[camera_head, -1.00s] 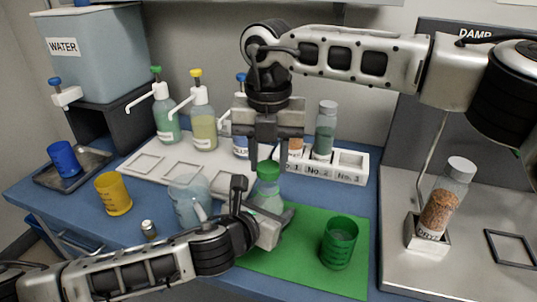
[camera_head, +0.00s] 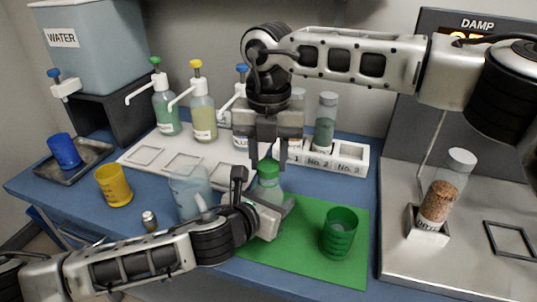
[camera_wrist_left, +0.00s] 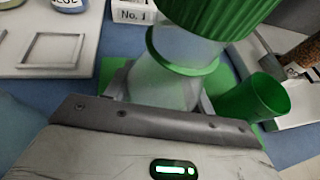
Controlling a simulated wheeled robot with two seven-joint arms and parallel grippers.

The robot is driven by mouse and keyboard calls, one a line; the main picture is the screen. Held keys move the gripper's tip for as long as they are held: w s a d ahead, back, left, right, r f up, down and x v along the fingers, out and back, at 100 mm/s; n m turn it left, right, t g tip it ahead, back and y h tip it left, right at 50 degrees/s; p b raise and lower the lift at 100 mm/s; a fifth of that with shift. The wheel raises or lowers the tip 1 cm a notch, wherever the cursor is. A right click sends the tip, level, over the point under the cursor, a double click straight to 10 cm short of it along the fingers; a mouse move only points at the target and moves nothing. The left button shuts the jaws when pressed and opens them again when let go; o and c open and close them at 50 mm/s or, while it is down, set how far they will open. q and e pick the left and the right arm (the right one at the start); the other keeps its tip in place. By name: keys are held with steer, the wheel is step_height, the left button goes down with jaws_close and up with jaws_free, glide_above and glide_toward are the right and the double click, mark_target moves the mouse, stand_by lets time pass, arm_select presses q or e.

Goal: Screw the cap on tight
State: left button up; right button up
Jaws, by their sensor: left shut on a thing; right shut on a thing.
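The bottle (camera_head: 270,186) is clear with a green cap (camera_head: 268,170) and stands upright at the left edge of the green mat. My left gripper (camera_head: 278,212) is shut around the bottle's body from the front left. My right gripper (camera_head: 268,158) points down from above and is shut on the cap, one finger on each side. In the left wrist view the ridged cap (camera_wrist_left: 222,18) is large at the top, above a pale neck and a green ring on the bottle (camera_wrist_left: 165,88). The cap's threads are hidden.
A green cup (camera_head: 339,233) stands on the mat (camera_head: 300,265). A clear beaker (camera_head: 188,190) and a yellow cup (camera_head: 114,186) are at left. Pump bottles and a white numbered rack (camera_head: 350,158) stand behind. A jar of brown grains (camera_head: 440,200) is at right.

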steer(key=shift+f, duration=0.6)
steer(key=m, duration=0.3)
steer(key=shift+d+m, duration=0.1)
steer(key=shift+m, duration=0.2)
steer(key=m, duration=1)
steer(key=shift+s+d, duration=0.1)
steer(key=shift+s, duration=0.05)
steer(key=m, duration=0.6)
steer(key=shift+s, duration=0.1)
steer(key=o, duration=1)
steer(key=shift+c, duration=0.2)
